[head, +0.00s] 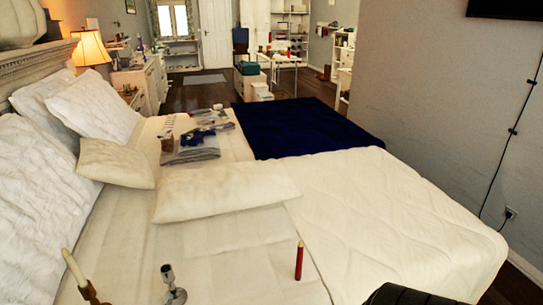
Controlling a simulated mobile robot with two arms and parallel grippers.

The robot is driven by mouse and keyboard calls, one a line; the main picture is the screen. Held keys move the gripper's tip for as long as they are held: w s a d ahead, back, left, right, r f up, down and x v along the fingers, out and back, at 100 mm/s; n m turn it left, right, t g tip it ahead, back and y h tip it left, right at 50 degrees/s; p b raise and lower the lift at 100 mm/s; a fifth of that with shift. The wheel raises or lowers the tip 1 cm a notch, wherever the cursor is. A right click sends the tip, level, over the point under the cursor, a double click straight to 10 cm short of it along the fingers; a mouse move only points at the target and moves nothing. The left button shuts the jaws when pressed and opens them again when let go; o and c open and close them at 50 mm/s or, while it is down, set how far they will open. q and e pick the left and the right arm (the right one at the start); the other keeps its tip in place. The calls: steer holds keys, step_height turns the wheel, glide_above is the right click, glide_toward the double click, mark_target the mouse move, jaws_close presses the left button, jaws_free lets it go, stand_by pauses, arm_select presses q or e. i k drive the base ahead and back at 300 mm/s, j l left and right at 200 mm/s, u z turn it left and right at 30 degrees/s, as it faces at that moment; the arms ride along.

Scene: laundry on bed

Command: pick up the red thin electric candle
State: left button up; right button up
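The red thin electric candle (299,262) stands upright on the white bed cover near the bottom of the head view, right of the middle. Its top is narrower, like a small tip. Nothing touches it from the sides. Neither of my grippers shows in this view, so I cannot see their state or what they hold.
A cream candle (74,267) leans in a brass holder at the bottom left. A silver candlestick (172,285) stands between it and the red candle. A pillow (225,190) and folded clothes (190,150) lie farther back. A dark ribbed shape fills the bottom right.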

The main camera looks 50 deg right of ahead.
mark_target(300, 250)
steer(key=z, duration=1.85)
